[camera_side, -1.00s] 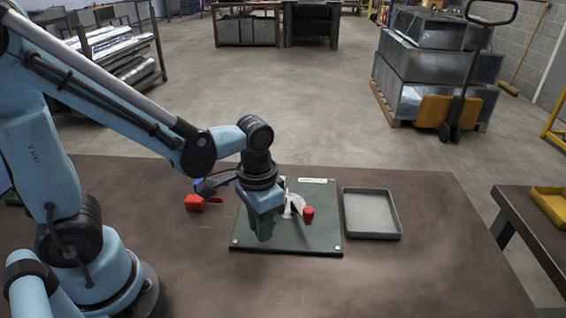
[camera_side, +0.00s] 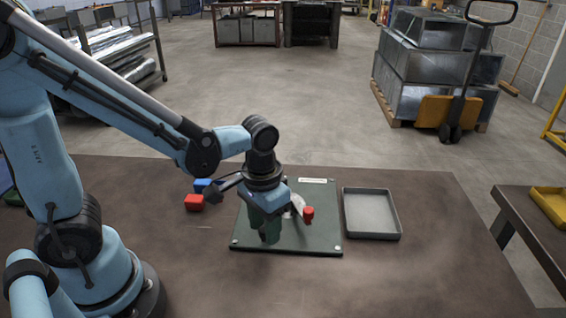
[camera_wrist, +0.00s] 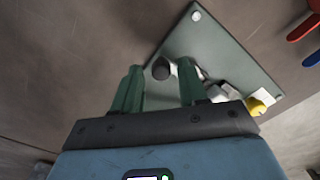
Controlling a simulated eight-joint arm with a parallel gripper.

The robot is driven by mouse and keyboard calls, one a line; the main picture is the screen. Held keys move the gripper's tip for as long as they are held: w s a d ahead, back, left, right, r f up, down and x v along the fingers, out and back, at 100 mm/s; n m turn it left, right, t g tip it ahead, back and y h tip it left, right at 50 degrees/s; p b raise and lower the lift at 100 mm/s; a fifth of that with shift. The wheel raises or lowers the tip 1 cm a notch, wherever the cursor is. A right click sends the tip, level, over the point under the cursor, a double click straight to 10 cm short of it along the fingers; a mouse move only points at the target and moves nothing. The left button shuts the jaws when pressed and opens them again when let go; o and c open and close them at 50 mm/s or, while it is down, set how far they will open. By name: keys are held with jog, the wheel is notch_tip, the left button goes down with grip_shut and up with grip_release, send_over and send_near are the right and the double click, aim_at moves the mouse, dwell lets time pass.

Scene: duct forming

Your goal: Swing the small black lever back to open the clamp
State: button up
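The dark green clamp plate (camera_side: 315,235) lies on the table, and it shows at a slant in the wrist view (camera_wrist: 215,45). A pale metal clamp (camera_side: 297,203) stands on it, partly hidden behind my gripper in the side view. My gripper (camera_side: 264,236) points down over the left part of the plate, with its two green fingers apart. In the wrist view a short black knob, seemingly the lever's end (camera_wrist: 162,68), appears between the fingertips with space on both sides. I cannot tell whether a finger touches it. The lever is hidden in the side view.
A red cap (camera_side: 308,214) sits at the clamp's right. An empty grey tray (camera_side: 371,236) stands right of the plate. A red object (camera_side: 194,202) and a blue object (camera_side: 202,185) lie left of it. The front table area is clear.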

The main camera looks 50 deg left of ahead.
jog(key=shift+o, duration=0.3)
notch_tip(320, 180, up, 12)
dwell(0.8)
jog(key=a+f+t, duration=0.2)
jog(key=a+t, duration=0.3)
jog(key=t, duration=0.2)
jog(key=shift+w+a+f, duration=0.15)
jog(key=shift+w+f, duration=0.25)
